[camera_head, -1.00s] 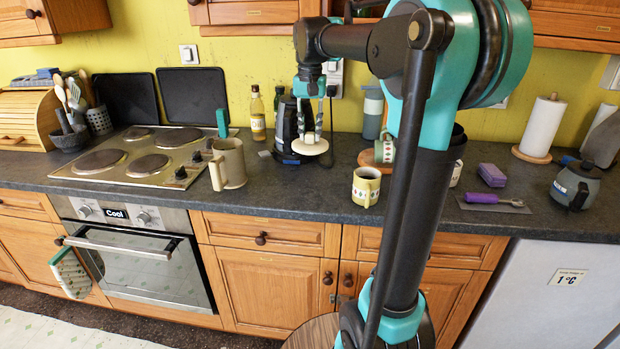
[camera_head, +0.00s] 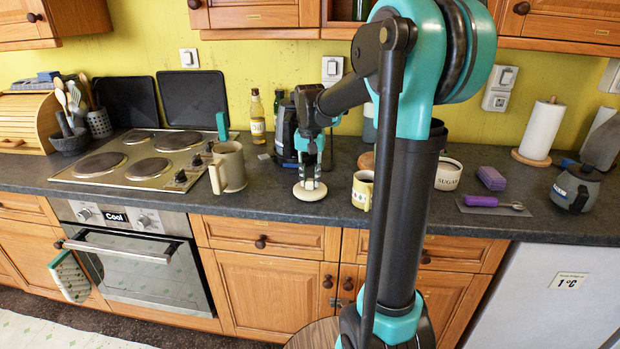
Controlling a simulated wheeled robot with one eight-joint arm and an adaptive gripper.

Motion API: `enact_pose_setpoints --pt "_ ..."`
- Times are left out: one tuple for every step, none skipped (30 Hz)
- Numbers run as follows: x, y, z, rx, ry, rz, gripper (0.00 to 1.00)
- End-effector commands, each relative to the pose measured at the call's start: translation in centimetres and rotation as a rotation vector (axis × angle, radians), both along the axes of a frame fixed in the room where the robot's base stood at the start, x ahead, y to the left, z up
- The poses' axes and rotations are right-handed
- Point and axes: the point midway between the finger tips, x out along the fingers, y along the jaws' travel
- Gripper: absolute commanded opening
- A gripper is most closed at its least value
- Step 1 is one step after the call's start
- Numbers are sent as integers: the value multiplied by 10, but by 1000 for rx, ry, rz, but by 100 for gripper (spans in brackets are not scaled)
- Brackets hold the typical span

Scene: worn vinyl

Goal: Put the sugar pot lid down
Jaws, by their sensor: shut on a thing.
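The sugar pot lid (camera_head: 310,192) is a pale round disc. It is level, at or just above the dark worktop near its front edge; I cannot tell if it touches. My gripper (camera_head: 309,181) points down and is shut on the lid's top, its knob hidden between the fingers. The sugar pot (camera_head: 448,175), white with "SUGAR" lettering, stands on the worktop to the right, partly hidden behind my arm.
A patterned yellow mug (camera_head: 362,190) stands just right of the lid. A large beige mug (camera_head: 230,167) stands to the left, beside the hob (camera_head: 146,165). A dark kettle-like appliance (camera_head: 287,135) and bottles are behind. Worktop (camera_head: 275,198) around the lid's left is clear.

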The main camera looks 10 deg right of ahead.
Motion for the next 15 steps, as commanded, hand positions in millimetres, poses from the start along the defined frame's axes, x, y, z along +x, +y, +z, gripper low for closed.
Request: enact_pose_setpoints --pt "0 0 0 0 0 0 0" --pt "0 0 0 0 0 0 0" --pt "0 0 0 0 0 0 0" --pt "0 0 0 0 0 0 0" --pt "0 0 0 0 0 0 0" --pt "0 0 0 0 0 0 0" --pt "0 0 -1 0 0 0 0" --pt "0 0 -2 0 0 0 0" --pt "0 0 -2 0 0 0 26" --pt "0 0 -2 0 0 0 30" --pt "0 0 -2 0 0 0 33" --pt "0 0 -2 0 0 0 38" --pt "0 0 -2 0 0 0 42" --pt "0 0 -2 0 0 0 46" --pt "0 0 -2 0 0 0 46"
